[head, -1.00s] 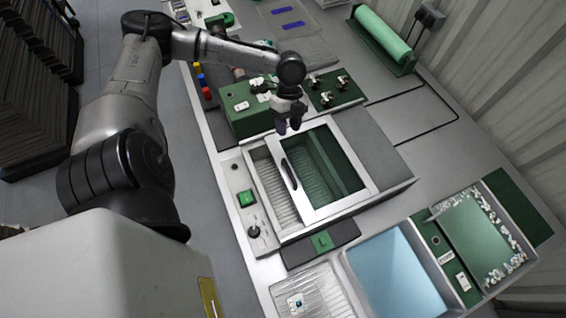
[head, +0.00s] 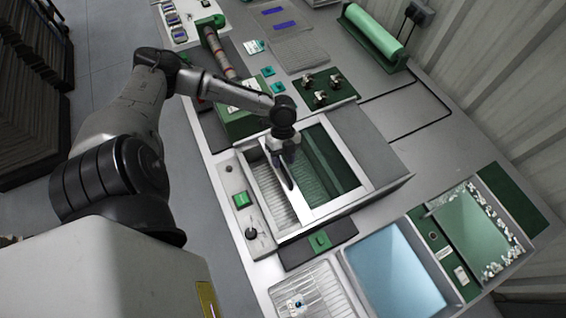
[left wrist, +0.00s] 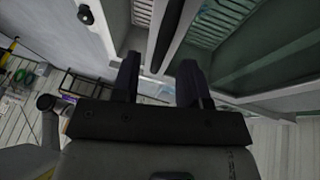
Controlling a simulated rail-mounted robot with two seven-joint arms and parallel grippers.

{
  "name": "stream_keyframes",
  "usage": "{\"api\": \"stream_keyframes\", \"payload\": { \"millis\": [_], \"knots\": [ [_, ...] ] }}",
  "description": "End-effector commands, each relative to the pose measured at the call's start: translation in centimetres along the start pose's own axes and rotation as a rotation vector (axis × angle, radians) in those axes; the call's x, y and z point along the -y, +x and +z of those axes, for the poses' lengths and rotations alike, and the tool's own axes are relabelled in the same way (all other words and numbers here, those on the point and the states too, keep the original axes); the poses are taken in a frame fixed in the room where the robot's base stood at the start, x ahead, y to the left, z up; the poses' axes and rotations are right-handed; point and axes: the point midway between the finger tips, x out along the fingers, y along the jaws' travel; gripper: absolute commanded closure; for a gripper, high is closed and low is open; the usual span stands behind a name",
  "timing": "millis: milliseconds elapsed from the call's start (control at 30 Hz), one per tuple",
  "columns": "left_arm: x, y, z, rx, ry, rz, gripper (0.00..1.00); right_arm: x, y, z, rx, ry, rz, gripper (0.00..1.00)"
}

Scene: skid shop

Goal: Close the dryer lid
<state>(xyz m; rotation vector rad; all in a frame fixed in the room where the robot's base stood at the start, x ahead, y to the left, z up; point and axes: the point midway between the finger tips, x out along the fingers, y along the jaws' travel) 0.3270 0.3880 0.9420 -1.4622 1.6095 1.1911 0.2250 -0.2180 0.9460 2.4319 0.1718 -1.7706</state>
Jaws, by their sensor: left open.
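The dryer (head: 262,186) is a grey box on the bench. Its sliding lid, a pale frame around a greenish glass pane (head: 330,160), covers the right part of the top. The left part is open and shows a ribbed inside. A dark bar handle (head: 289,183) runs along the lid's left edge. My left gripper (head: 286,158) is open over this edge and hides part of the handle. In the left wrist view the handle (left wrist: 167,30) lies just beyond and between the open fingers (left wrist: 160,72); I cannot tell if they touch it. My right gripper is not in view.
A panel with a green button (head: 242,200) and a black knob is left of the dryer. A green plate with metal fittings (head: 325,90) lies behind. A blue tray (head: 395,270) and a wire-like rack (head: 310,290) stand in front.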

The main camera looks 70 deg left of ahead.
Motion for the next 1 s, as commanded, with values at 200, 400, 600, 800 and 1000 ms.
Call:
{"api": "stream_keyframes", "payload": {
  "millis": [200,400,600,800,1000],
  "knots": [
    [0.0,1.6,0.0,0.0,-0.001,0.001,0.6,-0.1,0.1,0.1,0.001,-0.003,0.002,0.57],
    [0.0,2.0,0.0,0.001,-0.001,0.001,0.6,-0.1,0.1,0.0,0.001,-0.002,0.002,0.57],
    [0.0,2.0,0.0,0.001,-0.001,0.0,0.6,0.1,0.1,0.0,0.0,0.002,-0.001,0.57],
    [0.0,2.0,0.0,0.001,-0.001,0.0,0.79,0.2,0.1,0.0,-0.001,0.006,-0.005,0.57],
    [0.0,2.0,0.0,0.001,-0.001,0.0,0.98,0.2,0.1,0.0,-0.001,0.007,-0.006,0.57]
  ]
}}
